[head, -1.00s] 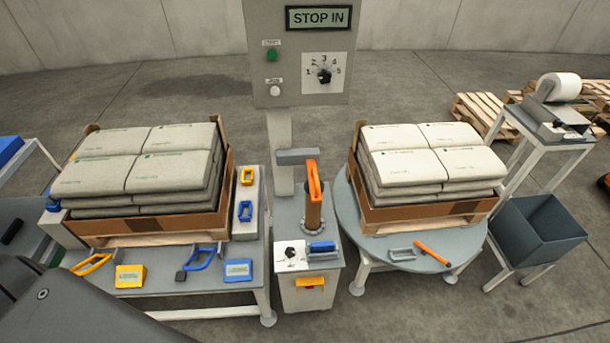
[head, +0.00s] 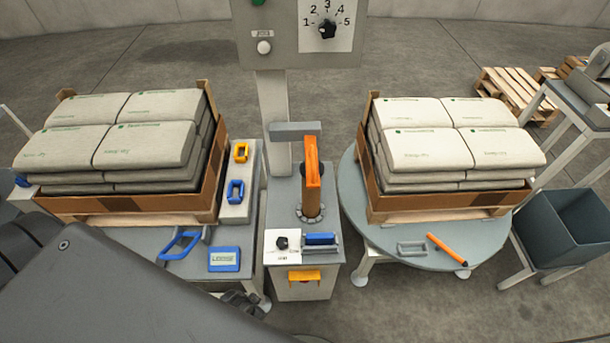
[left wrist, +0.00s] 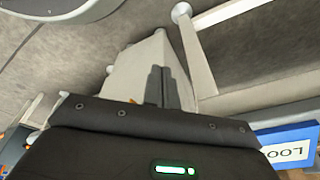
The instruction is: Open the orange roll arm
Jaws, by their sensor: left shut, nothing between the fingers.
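The orange roll arm (head: 312,165) stands upright on the small grey pedestal (head: 293,220) between the two loaded tables, with a brown roll (head: 311,203) at its lower end. A grey bar (head: 295,128) lies just behind its top. My left gripper (head: 252,303) is low at the front edge of the left table, left of the pedestal and well apart from the orange arm. In the left wrist view its fingers (left wrist: 162,86) are together and empty, with the pale pedestal (left wrist: 135,62) beyond them. My right gripper is in neither view.
An orange latch (head: 304,276), a blue handle (head: 320,239) and a black knob (head: 282,243) are on the pedestal. A blue-framed sign (head: 224,259) and blue handle (head: 181,246) lie near my left arm. The round table (head: 373,235) holds bags and an orange pen (head: 446,248).

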